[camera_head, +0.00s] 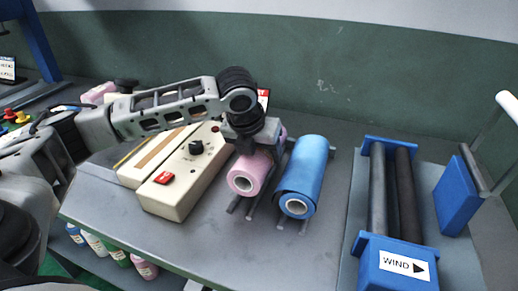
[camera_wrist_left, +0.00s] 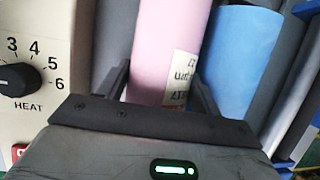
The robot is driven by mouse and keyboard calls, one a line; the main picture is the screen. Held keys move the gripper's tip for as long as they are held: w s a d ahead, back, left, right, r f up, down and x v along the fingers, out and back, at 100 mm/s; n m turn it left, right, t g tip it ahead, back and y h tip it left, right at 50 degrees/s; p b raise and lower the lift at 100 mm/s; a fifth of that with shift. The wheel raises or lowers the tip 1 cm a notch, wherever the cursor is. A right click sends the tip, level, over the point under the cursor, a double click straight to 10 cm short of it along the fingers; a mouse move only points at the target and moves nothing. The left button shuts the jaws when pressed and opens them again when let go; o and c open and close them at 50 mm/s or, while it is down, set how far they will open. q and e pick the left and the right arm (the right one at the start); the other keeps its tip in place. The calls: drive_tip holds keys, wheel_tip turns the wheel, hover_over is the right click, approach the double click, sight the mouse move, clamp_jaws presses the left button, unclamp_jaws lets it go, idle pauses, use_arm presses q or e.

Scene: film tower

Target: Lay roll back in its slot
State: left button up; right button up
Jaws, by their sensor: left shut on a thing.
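The pink roll (camera_head: 246,176) is at the grey rack (camera_head: 281,224), its round end with a white core facing me. My left gripper (camera_head: 255,146) comes down on it from above and is shut on it. In the left wrist view the pink roll (camera_wrist_left: 165,45), with a printed label, runs between the two dark fingers of that gripper (camera_wrist_left: 161,88). Whether the roll touches the rack rails cannot be told. A blue roll (camera_head: 306,165) lies on the rack just to the right. My right gripper is not in view.
A cream heater box (camera_head: 187,180) with a black knob and red switch stands close on the left. A blue-framed winder (camera_head: 396,263) with dark rollers and a "WIND" label stands on the right. Bare table lies in front of the rack. Bottles (camera_head: 145,267) sit below the front edge.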

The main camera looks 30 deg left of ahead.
use_arm(q)
drive_tip(key=shift+f, duration=1)
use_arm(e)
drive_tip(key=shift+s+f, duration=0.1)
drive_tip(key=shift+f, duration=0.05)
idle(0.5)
use_arm(q)
drive_tip(key=o, duration=1.7)
drive_tip(key=shift+c, duration=0.2)
drive_tip(key=shift+f, duration=0.15)
drive_tip(key=shift+s+r, duration=0.15)
drive_tip(key=shift+r, duration=0.6)
drive_tip(key=p+v, duration=0.1)
drive_tip(key=v, duration=1.3)
drive_tip(key=shift+p, duration=0.35)
drive_tip(key=shift+s+r, duration=0.2)
drive_tip(key=shift+r, duration=0.1)
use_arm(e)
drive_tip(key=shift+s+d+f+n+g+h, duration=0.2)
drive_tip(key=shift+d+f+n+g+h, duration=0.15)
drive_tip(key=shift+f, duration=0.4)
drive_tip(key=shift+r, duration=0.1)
